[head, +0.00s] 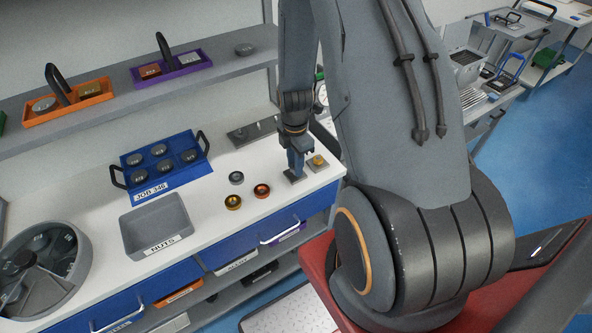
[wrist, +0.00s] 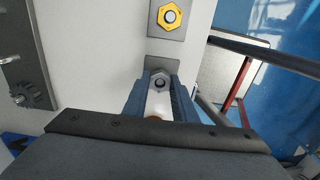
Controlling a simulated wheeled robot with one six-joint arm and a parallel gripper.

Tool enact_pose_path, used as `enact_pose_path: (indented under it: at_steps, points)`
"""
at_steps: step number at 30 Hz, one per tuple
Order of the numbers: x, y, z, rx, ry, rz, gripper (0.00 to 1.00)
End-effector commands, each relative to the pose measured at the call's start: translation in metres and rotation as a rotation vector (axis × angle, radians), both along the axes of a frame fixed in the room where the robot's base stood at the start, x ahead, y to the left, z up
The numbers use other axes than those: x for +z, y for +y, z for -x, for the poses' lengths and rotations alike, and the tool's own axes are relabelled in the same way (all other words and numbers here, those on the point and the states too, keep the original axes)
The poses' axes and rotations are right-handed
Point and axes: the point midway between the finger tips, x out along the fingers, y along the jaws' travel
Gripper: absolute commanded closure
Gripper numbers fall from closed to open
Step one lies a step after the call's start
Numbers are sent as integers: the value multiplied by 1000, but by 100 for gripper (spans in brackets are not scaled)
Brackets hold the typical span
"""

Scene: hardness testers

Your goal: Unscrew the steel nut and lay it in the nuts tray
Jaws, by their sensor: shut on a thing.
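The steel nut (wrist: 160,79) is a grey hex nut in the wrist view. It sits between the blue fingertips of my gripper (wrist: 161,85), over a small grey plate (wrist: 158,61). My gripper is shut on it. In the head view my gripper (head: 295,164) points down at that plate (head: 293,177) near the bench's right end, and the nut is hidden there. I cannot tell whether the nut is still on its stud's thread. The nuts tray (head: 148,226) is a grey open box labelled NUTS at the front of the bench, and looks empty.
A yellow nut (wrist: 170,16) sits on a second plate (wrist: 182,31) just beyond. Three loose rings, grey (head: 236,178), brass (head: 233,202) and orange (head: 262,190), lie between my gripper and the tray. A blue handled tray (head: 170,180) stands behind. A round grey carousel (head: 75,256) stands left.

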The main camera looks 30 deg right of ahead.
Motion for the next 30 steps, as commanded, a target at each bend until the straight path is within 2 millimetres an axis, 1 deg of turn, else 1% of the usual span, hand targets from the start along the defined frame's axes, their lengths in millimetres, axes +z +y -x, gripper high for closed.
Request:
enact_pose_path:
  at_steps: [3,21,30]
  points:
    - [6,0,0,0,0,0,98]
    - [26,0,0,-1,-1,0,98]
    - [26,0,0,-1,0,0,98]
